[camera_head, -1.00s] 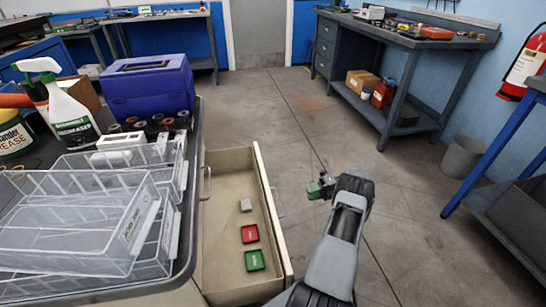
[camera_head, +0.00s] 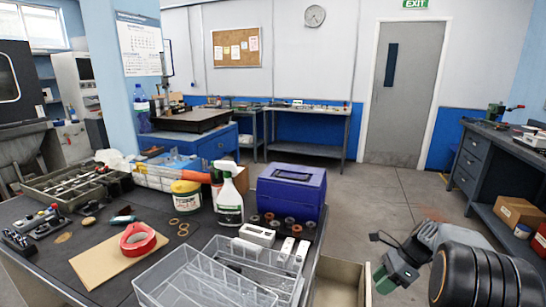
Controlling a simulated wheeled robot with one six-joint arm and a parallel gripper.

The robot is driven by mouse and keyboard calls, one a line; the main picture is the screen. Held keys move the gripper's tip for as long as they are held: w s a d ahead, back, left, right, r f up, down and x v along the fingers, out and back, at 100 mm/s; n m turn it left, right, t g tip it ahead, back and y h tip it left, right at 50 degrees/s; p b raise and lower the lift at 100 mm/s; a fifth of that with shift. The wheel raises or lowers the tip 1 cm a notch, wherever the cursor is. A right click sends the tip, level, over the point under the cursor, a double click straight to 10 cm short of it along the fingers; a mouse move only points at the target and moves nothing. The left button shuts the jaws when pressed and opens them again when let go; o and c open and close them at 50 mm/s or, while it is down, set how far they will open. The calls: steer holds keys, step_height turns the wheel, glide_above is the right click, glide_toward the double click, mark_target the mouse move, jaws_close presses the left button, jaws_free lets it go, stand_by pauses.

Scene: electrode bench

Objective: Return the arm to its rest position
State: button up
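My arm is folded at the lower right of the head view, beside the bench. My gripper (camera_head: 385,272) is at its left end, with dark parts and a green-grey body, to the right of the open drawer. It appears apart from the bench and drawer. I see nothing held in it, but its fingers are too small and unclear to show whether they are open. The beige drawer (camera_head: 338,270) stands out from the bench's right side; its lower part and contents are out of frame.
The dark bench (camera_head: 40,205) carries clear plastic trays (camera_head: 190,278), a purple box (camera_head: 291,190), a spray bottle (camera_head: 229,198) and red tape (camera_head: 138,240). A dark workbench (camera_head: 490,165) stands at the right. Floor (camera_head: 400,190) is clear between.

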steer(key=s+a+r+n+t+h+p, duration=0.1)
steer(key=s+a+r+n+h+p, duration=0.1)
steer(key=s+a+r+n+p, duration=0.2)
steer(key=s+a+r+n+t+h+p, duration=0.1)
steer(key=s+a+r+n+p, duration=0.4)
steer(key=r+n, duration=0.5)
steer(key=s+a+r+n+t+h+p, duration=0.2)
steer(key=s+a+r+n+h+p, duration=0.2)
steer(key=s+r+n, duration=0.3)
steer(key=shift+a+r+n+p, duration=0.4)
steer(key=shift+a+r+p, duration=0.1)
steer(key=shift+p, duration=0.2)
steer(key=shift+a, duration=0.15)
